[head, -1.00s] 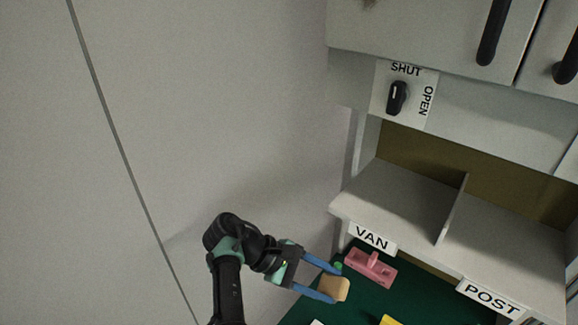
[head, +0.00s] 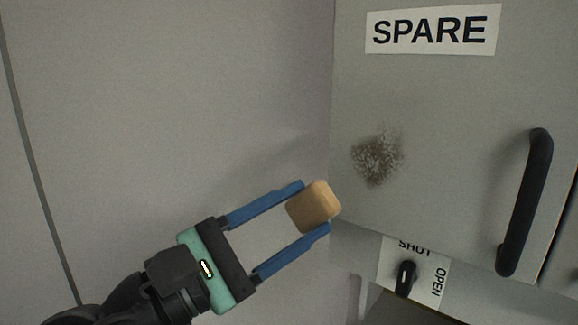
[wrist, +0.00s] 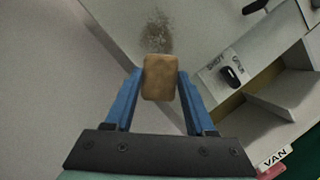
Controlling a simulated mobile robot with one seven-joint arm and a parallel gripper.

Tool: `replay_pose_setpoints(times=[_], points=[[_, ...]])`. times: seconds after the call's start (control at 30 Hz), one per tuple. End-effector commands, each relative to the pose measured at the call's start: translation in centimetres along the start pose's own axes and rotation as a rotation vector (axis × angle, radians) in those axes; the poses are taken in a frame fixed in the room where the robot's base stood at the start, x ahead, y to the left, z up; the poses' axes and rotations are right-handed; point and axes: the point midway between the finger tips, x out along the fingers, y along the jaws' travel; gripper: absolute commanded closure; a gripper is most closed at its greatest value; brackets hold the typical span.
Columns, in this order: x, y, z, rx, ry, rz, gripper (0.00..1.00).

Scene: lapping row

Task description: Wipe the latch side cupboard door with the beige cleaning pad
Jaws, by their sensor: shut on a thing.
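My gripper (head: 314,208) is shut on the beige cleaning pad (head: 313,206), held between its blue fingertips. The pad also shows in the wrist view (wrist: 158,78). The grey cupboard door (head: 440,110) has a "SPARE" label at its top and a black bar handle (head: 526,203) at its right. A brown speckled smudge (head: 377,158) marks the door's left part. In the head view the pad is below and left of the smudge. In the wrist view the smudge (wrist: 158,32) shows just beyond the pad. I cannot tell whether the pad touches the door.
A plate with a black knob (head: 404,278), marked SHUT and OPEN, sits below the door. A plain grey wall (head: 180,110) stands close at the left. Shelving with a "VAN" label (wrist: 275,157) is at the wrist view's lower right.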

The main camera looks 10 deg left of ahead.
Motion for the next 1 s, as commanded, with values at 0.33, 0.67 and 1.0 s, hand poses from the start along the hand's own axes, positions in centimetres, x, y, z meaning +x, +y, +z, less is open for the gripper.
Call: replay_pose_setpoints(times=[0.33, 0.67, 1.0], points=[[-1.1, 2.5, 4.4, 0.011, -0.066, 0.023, 0.89], [1.9, 2.5, 3.3, 0.01, -0.066, 0.022, 0.89], [4.2, 2.6, 2.5, 0.011, -0.065, 0.022, 0.89]])
